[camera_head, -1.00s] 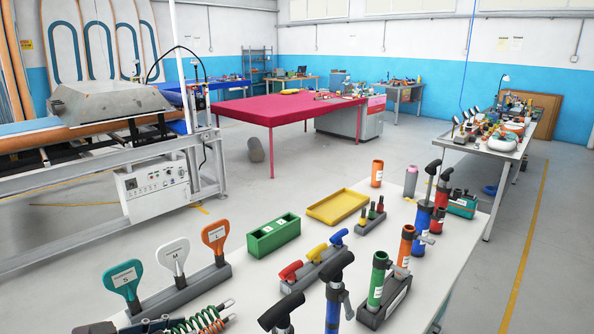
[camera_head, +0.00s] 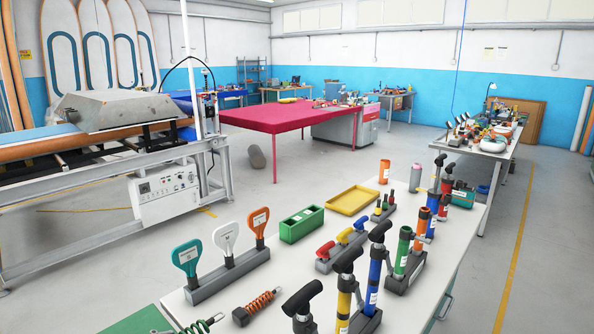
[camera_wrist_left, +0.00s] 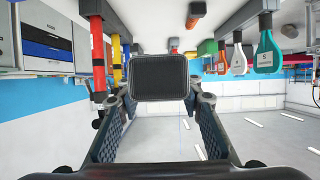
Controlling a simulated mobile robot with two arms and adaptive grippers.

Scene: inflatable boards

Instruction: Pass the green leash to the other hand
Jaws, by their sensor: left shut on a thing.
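The green leash (camera_head: 200,326) is cut off by the bottom edge of the head view, with its green coil and a metal clip end showing. My left gripper (camera_wrist_left: 160,92) shows only in the left wrist view, where the picture is upside down. It is shut on a dark rectangular block (camera_wrist_left: 160,76), which looks like the leash's black end; no green coil shows there. My right gripper is in neither view, and where the leash meets my left gripper is hidden.
An orange coiled leash (camera_head: 262,300) lies on the white table (camera_head: 300,270). Behind it is a rack with teal, white and orange handles (camera_head: 228,270). Several upright pumps (camera_head: 375,270) crowd the right. A green flat surface (camera_head: 140,321) shows at lower left.

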